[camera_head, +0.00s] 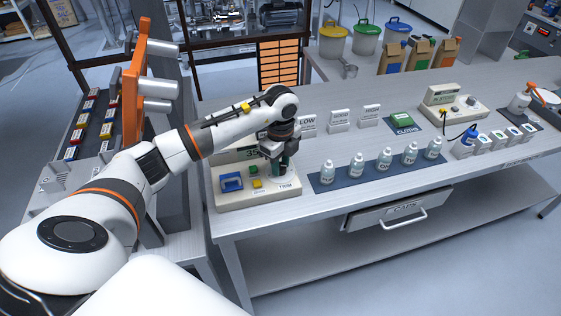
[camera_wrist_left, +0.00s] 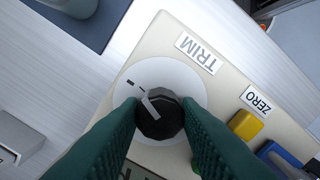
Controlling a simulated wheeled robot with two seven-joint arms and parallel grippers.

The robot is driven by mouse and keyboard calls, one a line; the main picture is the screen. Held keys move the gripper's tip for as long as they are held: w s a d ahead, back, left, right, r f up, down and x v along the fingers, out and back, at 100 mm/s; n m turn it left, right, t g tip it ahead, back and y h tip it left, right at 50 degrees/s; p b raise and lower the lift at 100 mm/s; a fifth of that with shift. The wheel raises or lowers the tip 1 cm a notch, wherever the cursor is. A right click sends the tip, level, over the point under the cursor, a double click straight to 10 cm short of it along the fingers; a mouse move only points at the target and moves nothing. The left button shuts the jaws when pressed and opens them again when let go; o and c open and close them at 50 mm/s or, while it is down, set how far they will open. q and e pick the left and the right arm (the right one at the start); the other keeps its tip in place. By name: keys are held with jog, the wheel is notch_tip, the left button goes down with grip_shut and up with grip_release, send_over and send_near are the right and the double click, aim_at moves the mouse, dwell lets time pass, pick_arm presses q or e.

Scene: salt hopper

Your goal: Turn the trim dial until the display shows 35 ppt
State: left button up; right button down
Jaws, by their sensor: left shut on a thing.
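The meter box (camera_head: 222,198) is a beige unit at the left end of the bench. Its black trim dial (camera_wrist_left: 158,118) sits on a white disc under the TRIM label (camera_wrist_left: 198,52). A white pointer line on the dial points up-left in the wrist view, towards dark marks on the disc. My left gripper (camera_head: 283,168) comes down over the dial, its green fingers shut on the dial's sides. The display (camera_head: 238,154) is partly hidden behind my arm and gripper; its reading is too small to tell surely. My right gripper is not in view.
A yellow ZERO button (camera_wrist_left: 246,125) and a blue part (camera_head: 231,182) are beside the dial. Several bottles (camera_head: 357,164) stand on a dark mat (camera_head: 340,183) to the right. Label cards (camera_head: 339,118) stand behind. A second beige unit (camera_head: 447,97) is farther right.

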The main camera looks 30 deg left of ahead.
pick_arm(q)
jog(key=shift+r+n, duration=0.1)
jog(key=shift+n, duration=0.2)
jog(key=o, duration=1)
jog(key=shift+c, duration=0.2)
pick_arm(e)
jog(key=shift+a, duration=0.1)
pick_arm(q)
jog(key=shift+a, duration=0.1)
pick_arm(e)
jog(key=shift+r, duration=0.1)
